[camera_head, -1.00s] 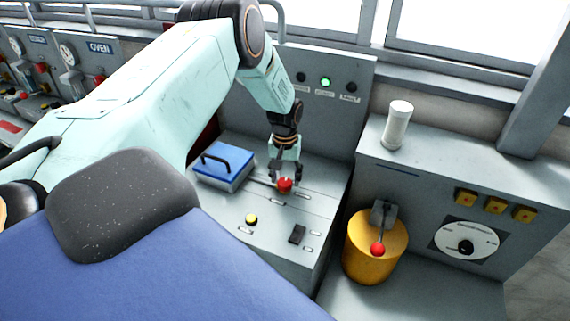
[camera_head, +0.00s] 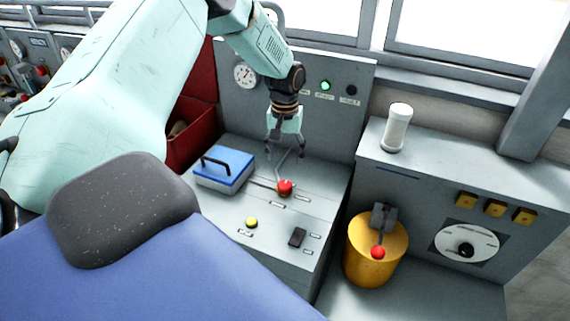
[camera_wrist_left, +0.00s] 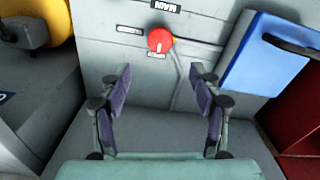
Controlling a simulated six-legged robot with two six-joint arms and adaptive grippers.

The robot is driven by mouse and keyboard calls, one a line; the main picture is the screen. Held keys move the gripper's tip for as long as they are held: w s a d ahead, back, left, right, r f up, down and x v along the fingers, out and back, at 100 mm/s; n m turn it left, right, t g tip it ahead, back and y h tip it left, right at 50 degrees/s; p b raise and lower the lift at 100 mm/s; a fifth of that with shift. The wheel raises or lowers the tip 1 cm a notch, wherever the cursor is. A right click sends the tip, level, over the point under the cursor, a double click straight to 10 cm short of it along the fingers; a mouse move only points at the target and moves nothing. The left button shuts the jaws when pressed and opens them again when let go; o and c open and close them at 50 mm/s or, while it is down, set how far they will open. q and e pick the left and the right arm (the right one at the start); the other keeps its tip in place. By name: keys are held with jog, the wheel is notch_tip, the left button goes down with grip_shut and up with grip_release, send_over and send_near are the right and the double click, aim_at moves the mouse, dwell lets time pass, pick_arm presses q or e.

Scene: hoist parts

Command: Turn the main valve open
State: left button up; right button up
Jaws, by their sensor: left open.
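The main valve is a red round knob (camera_head: 285,187) on top of the grey console. It also shows in the left wrist view (camera_wrist_left: 160,40), with a label reading MAIN beside it and a small white mark on its face. My left gripper (camera_head: 288,156) is above and behind the knob in the head view, apart from it. Its two fingers are spread and empty in the left wrist view (camera_wrist_left: 161,80), with the knob beyond the tips. My right gripper is not in view.
A blue box with a black handle (camera_head: 224,167) sits left of the knob. A yellow button (camera_head: 251,222) and a black switch (camera_head: 297,236) are nearer. A yellow drum with a red-tipped lever (camera_head: 362,268) and a white cylinder (camera_head: 397,128) stand to the right.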

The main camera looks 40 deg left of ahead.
pick_arm(q)
notch_tip(320, 180, up, 2)
jog(key=shift+r, duration=0.1)
dwell(0.8)
